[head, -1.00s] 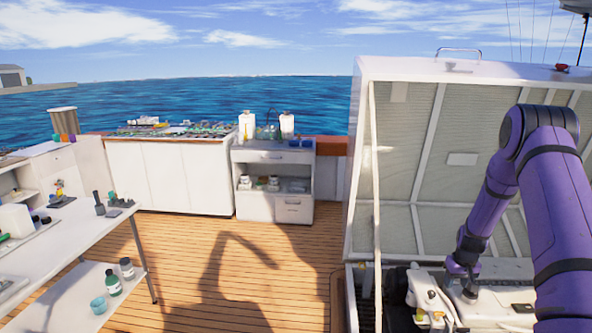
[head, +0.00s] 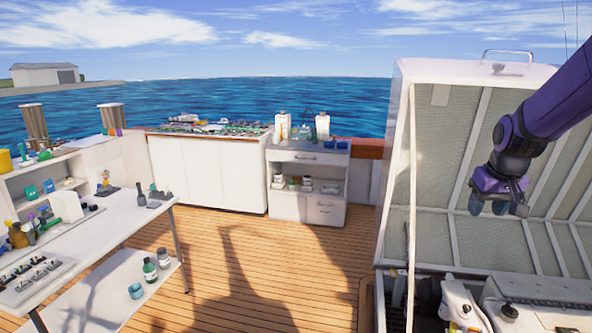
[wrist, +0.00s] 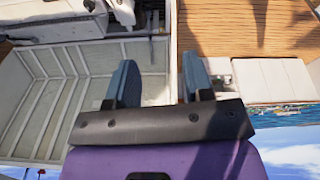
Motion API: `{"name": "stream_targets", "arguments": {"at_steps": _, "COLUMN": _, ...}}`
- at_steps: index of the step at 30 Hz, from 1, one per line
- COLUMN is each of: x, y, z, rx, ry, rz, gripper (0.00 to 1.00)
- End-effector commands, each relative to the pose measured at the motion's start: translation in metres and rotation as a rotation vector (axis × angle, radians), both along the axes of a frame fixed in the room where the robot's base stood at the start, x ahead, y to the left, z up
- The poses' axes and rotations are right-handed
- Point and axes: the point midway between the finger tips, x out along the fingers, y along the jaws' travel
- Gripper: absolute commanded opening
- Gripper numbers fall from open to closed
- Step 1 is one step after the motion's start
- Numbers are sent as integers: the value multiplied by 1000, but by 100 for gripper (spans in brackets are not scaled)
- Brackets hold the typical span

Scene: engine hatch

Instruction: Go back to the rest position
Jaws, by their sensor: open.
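My gripper (head: 488,207) is at the right of the head view, raised in front of the open engine hatch lid (head: 443,170). It is well above the white engine (head: 462,304) in the hatch opening. In the wrist view my gripper (wrist: 158,85) shows two blue-grey fingers set wide apart, with nothing between them. The gripper is open and empty and touches nothing that I can see. The wrist view appears upside down, with the hatch lid (wrist: 40,100) at its left.
A white table (head: 100,225) with tools and bottles stands at the left. White cabinets (head: 208,175) and a shelf cart (head: 305,205) stand at the back. The wooden deck (head: 240,260) between them is clear. A thin strut (head: 411,230) holds the lid's left side.

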Motion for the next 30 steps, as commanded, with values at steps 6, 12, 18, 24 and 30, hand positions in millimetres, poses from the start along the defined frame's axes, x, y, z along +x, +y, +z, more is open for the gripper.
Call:
{"name": "stream_targets", "arguments": {"at_steps": 6, "x": -53, "y": 40, "z": 50, "rx": -2, "ry": -47, "rz": 24, "gripper": 47}}
{"name": "stream_targets", "arguments": {"at_steps": 12, "x": -107, "y": 70, "z": 80, "rx": 3, "ry": -83, "rz": 43, "gripper": 47}}
{"name": "stream_targets", "arguments": {"at_steps": 18, "x": -163, "y": 94, "z": 98, "rx": 7, "ry": -120, "rz": 63, "gripper": 47}}
{"name": "stream_targets", "arguments": {"at_steps": 24, "x": -218, "y": 112, "z": 105, "rx": 16, "ry": -157, "rz": 81, "gripper": 47}}
{"name": "stream_targets", "arguments": {"at_steps": 30, "x": -255, "y": 121, "z": 103, "rx": 23, "ry": -179, "rz": 93, "gripper": 47}}
